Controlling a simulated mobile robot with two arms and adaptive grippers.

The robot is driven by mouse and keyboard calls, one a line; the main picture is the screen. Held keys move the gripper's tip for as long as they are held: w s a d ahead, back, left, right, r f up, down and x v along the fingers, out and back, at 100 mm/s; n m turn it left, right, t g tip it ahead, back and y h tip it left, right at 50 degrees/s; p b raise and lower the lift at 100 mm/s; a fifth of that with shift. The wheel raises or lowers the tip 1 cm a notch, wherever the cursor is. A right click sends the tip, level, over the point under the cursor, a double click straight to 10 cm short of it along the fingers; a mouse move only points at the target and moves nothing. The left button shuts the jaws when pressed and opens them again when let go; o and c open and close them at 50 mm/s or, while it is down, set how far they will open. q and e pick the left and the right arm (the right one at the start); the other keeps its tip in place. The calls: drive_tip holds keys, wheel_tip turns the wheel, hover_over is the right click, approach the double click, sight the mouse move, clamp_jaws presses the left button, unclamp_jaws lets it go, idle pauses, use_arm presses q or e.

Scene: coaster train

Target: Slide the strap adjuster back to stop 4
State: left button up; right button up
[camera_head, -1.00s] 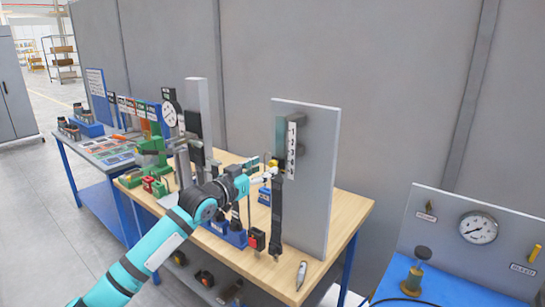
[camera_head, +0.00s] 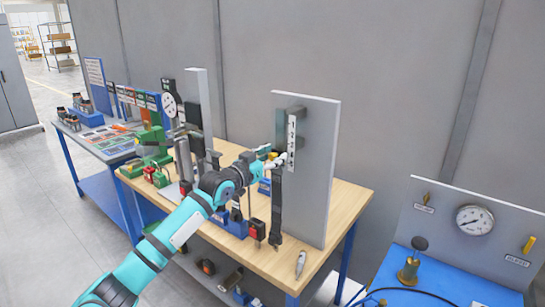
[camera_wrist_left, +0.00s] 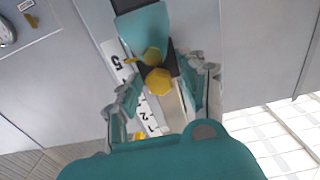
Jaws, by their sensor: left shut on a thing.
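The strap adjuster, with a yellow knob (camera_wrist_left: 158,81) and a small yellow pointer, sits between my left gripper's fingers (camera_wrist_left: 160,92) in the left wrist view. The pointer lies beside the 5 on the white numbered strip (camera_wrist_left: 116,60). In the head view the strip (camera_head: 291,143) runs upright on the grey board, and my left gripper (camera_head: 279,160) is shut at its lower part. The dark strap (camera_head: 277,210) hangs below the gripper. The gripper hides much of the adjuster in the head view. My right gripper is not in view.
The grey board (camera_head: 314,190) stands on the wooden workbench (camera_head: 338,205). Blue holders and a red-tagged item (camera_head: 257,230) stand left of the strap, and a grey pen-like tool (camera_head: 300,263) lies at the front. A gauge panel (camera_head: 450,228) is at the right.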

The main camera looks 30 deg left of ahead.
sight(279, 141)
use_arm(q)
clamp_jaws()
drive_tip(key=shift+r+p, duration=1)
drive_tip(key=shift+r, duration=0.85)
drive_tip(key=o, duration=0.9)
unclamp_jaws()
drive_tip(key=shift+f, duration=0.15)
drive_tip(key=shift+s+f, duration=0.15)
drive_tip(key=shift+s, duration=0.35)
drive_tip(key=s, duration=0.7)
drive_tip(key=s+a, duration=0.1)
drive_tip(key=s, duration=0.3)
